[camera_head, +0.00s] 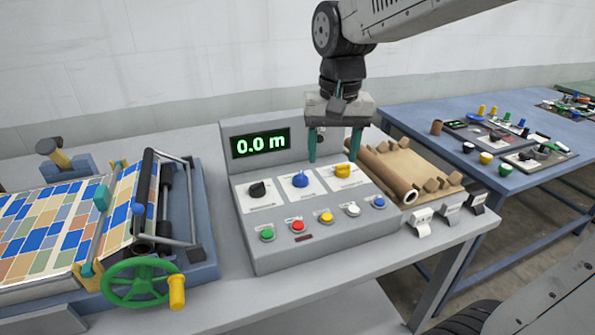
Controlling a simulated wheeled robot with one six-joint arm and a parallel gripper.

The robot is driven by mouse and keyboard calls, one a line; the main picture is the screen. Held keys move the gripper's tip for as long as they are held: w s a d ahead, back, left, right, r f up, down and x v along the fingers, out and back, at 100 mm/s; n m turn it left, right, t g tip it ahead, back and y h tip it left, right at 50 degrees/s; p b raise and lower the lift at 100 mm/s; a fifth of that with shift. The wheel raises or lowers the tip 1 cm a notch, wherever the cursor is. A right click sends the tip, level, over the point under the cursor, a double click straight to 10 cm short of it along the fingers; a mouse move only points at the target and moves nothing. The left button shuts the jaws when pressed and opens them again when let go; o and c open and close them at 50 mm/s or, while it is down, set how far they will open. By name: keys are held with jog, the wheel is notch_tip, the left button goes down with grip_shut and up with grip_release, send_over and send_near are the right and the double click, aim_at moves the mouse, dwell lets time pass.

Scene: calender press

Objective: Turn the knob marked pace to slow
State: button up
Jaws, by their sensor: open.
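A grey control console (320,233) stands on the table with three knobs on its sloped face. They are a black knob (257,189), a blue knob (300,179) and a yellow knob (343,170), each on a white label plate. The print is too small to read, so I cannot tell which knob is marked pace or where slow lies. My gripper (333,158) is open and empty, its two teal fingers pointing down.
Several coloured push buttons (326,217) line the console's front, below a display (260,143) reading 0.0 m. A press with a green handwheel (141,283) stands left. A blue table (415,112) stands behind.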

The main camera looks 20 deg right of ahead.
jog(key=m, duration=0.2)
send_over(301, 174)
jog(key=shift+g, duration=0.3)
notch_tip(301, 174, down, 5)
jog(key=shift+s+r, duration=0.1)
jog(key=shift+r, duration=0.1)
jog(key=shift+f, duration=0.35)
notch_tip(301, 174, down, 7)
jog(key=shift+f, duration=0.1)
jog(key=c, duration=1)
